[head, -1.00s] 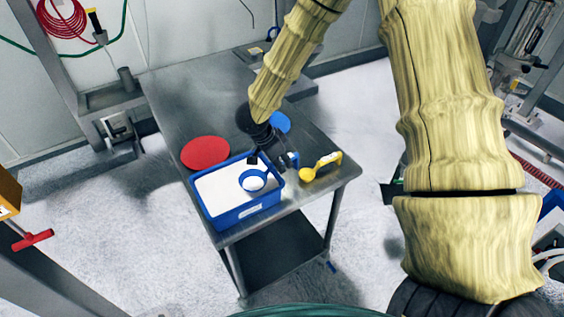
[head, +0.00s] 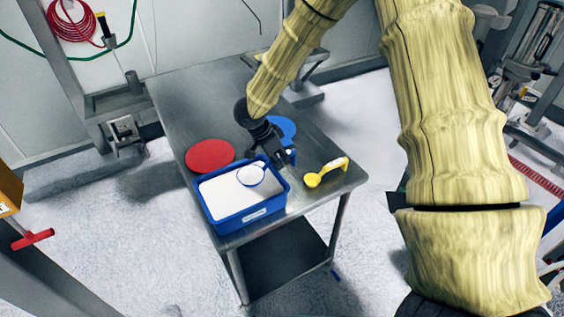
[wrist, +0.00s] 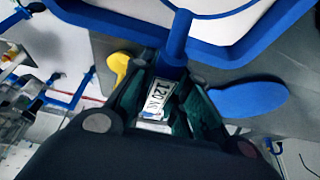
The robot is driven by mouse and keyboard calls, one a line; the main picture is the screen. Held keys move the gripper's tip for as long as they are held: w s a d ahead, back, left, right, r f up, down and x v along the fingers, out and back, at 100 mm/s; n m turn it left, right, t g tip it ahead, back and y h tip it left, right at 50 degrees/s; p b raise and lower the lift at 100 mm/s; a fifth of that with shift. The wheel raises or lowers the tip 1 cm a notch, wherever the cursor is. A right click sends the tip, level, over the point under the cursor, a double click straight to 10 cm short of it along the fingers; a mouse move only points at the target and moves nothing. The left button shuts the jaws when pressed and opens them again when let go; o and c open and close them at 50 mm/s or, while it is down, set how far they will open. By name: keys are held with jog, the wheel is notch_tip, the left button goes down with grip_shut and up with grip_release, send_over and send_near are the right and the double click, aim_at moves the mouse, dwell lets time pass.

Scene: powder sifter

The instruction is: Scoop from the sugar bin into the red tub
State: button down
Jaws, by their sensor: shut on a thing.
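The sugar bin (head: 248,217) is a blue rectangular tub of white powder at the table's front. My gripper (head: 284,158) is shut on the handle of a blue scoop (head: 263,180). In the wrist view the blue handle (wrist: 177,42) runs up from between the fingers (wrist: 160,100), with a label that seems to read 120. The scoop's bowl is over the bin, near its far side, and looks filled with white. I cannot tell whether it touches the powder. A red round thing (head: 210,155) lies behind the bin at left; it looks flat, and no tub walls show.
A yellow scoop (head: 325,172) lies on the table right of the bin. The metal table (head: 190,100) is clear toward the back left.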

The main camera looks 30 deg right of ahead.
notch_tip(320, 180, up, 7)
jog(key=s+p, duration=0.3)
jog(key=p, duration=0.5)
jog(key=shift+r+p, duration=0.2)
jog(key=shift+p, duration=0.1)
dwell(1.2)
jog(key=shift+w, duration=0.1)
jog(key=shift+w, duration=0.1)
jog(key=shift+w+f+n+g+h, duration=0.15)
jog(key=shift+w+g, duration=0.3)
jog(key=shift+g, duration=0.5)
jog(key=shift+w+f+n+g+h, duration=0.2)
jog(key=shift+w+g, duration=0.25)
jog(key=shift+g, duration=0.45)
jog(key=shift+w+f+n+g+y, duration=0.1)
jog(key=shift+w+n+g, duration=0.25)
jog(key=shift+g, duration=0.6)
jog(key=shift+w, duration=0.1)
jog(key=shift+r, duration=0.1)
